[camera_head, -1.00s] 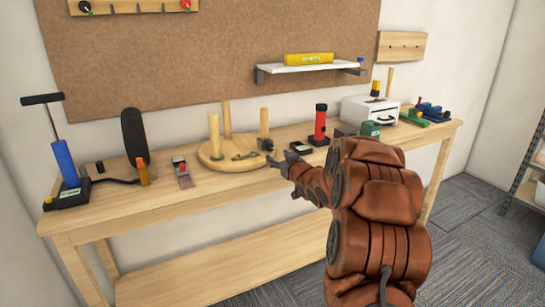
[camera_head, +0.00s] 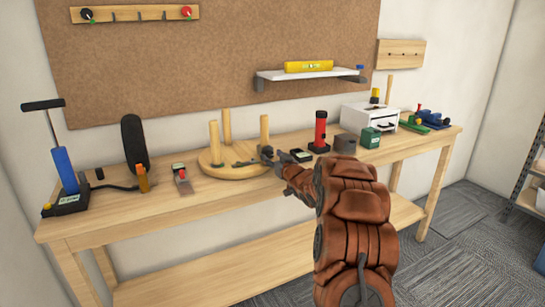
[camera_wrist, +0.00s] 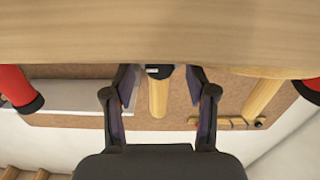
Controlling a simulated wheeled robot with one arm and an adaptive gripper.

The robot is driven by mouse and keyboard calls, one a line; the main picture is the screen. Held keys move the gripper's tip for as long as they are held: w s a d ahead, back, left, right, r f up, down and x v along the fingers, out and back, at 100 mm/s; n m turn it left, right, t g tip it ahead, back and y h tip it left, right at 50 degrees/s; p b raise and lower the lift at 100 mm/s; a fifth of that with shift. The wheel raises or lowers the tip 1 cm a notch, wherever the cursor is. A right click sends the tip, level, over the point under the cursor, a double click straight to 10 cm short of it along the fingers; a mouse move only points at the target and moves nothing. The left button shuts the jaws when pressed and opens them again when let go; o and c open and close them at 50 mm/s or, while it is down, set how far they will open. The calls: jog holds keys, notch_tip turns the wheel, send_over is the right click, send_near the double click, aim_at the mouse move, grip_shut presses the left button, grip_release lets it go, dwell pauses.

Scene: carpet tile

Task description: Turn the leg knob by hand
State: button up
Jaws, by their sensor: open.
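A round wooden stool seat (camera_head: 228,168) lies upside down on the workbench with three wooden legs pointing up. A small dark knob (camera_head: 267,152) sits at the foot of the right leg (camera_head: 264,133). My gripper (camera_head: 272,157) is at this knob and partly covers it in the head view. In the wrist view, which looks inverted, my gripper (camera_wrist: 160,78) is open, with one finger on each side of the dark knob (camera_wrist: 158,71). I cannot tell whether the fingers touch the knob.
A small black device (camera_head: 301,155) and a red cylinder (camera_head: 320,133) stand right of the gripper on the bench (camera_head: 210,198). A scraper-like tool (camera_head: 182,180) lies left of the seat.

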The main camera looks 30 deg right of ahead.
jog(key=shift+w+r, duration=0.1)
jog(key=shift+w, duration=0.2)
grip_shut()
dwell(0.5)
